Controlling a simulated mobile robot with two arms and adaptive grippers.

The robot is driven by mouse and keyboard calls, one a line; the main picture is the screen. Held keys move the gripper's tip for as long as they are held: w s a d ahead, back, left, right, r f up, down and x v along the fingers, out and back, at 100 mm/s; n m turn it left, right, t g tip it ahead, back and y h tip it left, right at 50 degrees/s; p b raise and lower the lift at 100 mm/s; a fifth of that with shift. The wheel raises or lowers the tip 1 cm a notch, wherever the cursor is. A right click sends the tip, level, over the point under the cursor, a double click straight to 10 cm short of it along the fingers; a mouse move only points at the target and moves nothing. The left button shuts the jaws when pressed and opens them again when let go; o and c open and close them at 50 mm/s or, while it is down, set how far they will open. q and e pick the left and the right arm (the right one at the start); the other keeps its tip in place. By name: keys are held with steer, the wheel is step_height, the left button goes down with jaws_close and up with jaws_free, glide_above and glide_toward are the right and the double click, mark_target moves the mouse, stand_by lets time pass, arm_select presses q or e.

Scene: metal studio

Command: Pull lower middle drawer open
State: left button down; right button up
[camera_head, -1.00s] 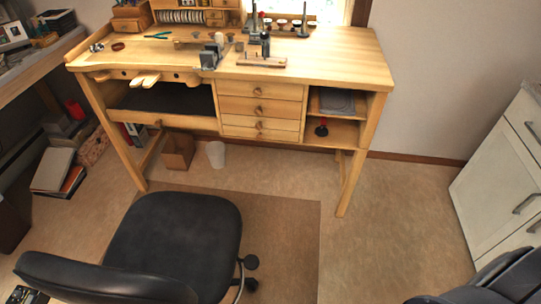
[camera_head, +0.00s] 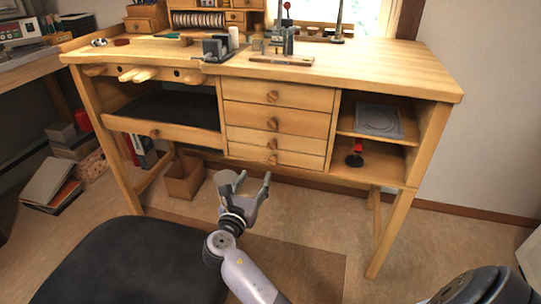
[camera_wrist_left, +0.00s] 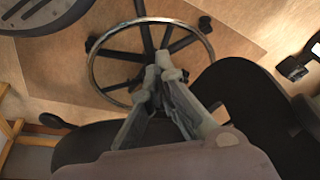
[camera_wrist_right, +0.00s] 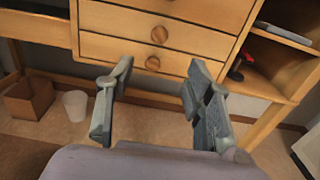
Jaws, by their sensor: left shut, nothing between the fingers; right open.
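The workbench's middle stack of wooden drawers (camera_head: 300,119) has round knobs, and all its fronts look closed. The lowest drawer front (camera_head: 300,159) is at the bottom of the stack, with its knob (camera_head: 272,159) near its middle. My right gripper (camera_head: 254,182) is open and empty, in front of and below this drawer, apart from it. In the right wrist view the right gripper (camera_wrist_right: 160,70) has its fingers spread, with the lower knob (camera_wrist_right: 152,63) showing between the fingertips. My left gripper (camera_wrist_left: 166,68) is shut and empty above the chair area; it is outside the head view.
A black chair (camera_head: 145,262) stands at the front left. Right of the drawers is an open shelf (camera_head: 350,170) with a red and black item (camera_head: 355,155). Bench legs (camera_head: 388,235) stand at the sides. A cardboard box (camera_head: 184,180) is on the floor under the bench.

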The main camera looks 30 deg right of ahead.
glide_toward(272, 147)
steer(key=b+x, duration=0.2)
steer(key=x, duration=0.4)
steer(key=shift+w+d+b, duration=0.25)
steer(key=shift+w+b, duration=0.05)
steer(key=shift+b, duration=0.1)
steer(key=shift+x, duration=0.9)
steer(key=shift+w+d, duration=0.25)
arm_select(q)
steer(key=shift+w+d+r+t, duration=0.2)
steer(key=shift+w+r+t, duration=0.25)
steer(key=shift+w, duration=0.1)
steer(key=shift+w+d+r+t, duration=0.2)
steer(key=shift+w+r+t, duration=0.25)
steer(key=shift+w, duration=0.1)
arm_select(e)
jaws_close()
